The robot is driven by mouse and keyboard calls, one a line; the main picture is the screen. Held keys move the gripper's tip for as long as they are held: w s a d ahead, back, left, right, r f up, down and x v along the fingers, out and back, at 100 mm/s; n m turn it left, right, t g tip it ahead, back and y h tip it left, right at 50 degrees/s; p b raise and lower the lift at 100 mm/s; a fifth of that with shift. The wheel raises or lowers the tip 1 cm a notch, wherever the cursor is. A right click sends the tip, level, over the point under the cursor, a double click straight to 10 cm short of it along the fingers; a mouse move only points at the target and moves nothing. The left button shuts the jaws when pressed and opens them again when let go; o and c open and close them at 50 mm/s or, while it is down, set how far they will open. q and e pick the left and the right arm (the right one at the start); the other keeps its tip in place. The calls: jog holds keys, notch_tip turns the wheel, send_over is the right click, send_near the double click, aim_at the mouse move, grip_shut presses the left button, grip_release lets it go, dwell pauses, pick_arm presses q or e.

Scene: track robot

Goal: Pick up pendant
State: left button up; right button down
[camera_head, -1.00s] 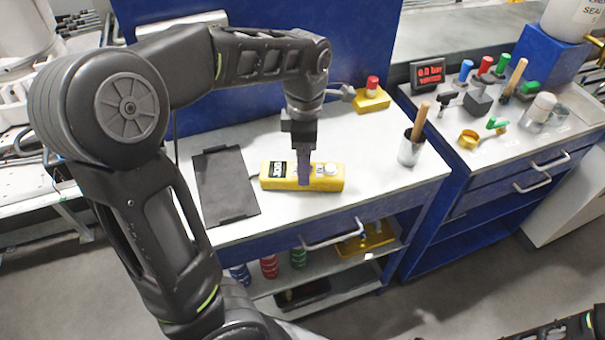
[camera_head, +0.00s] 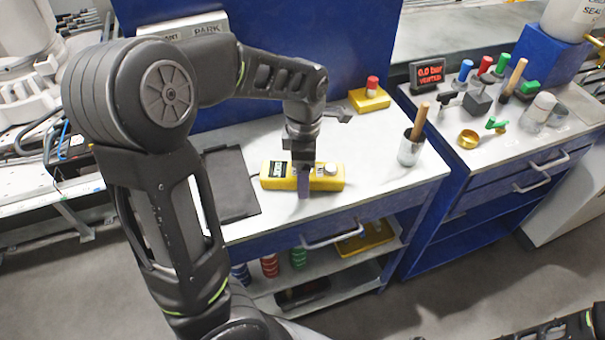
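The pendant (camera_head: 325,184) is a yellow box with a dark display at its left end and a pale round knob near its right end. It lies flat on the white-topped workbench (camera_head: 400,185). My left gripper (camera_head: 303,192) points down over the middle of the pendant, and its fingers hide part of the pendant's face. I cannot tell whether the fingers touch it or how far apart they are. My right arm shows only in the bottom right corner, and its gripper is out of the picture.
A dark flat pad (camera_head: 229,185) lies left of the pendant. A yellow box with a red button (camera_head: 371,97) stands behind, and a metal cup with a wooden handle (camera_head: 411,150) stands to the right. The bench front between pendant and cup is clear.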

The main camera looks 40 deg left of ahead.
pick_arm(q)
jog(key=shift+c, duration=0.2)
grip_shut()
dwell(0.8)
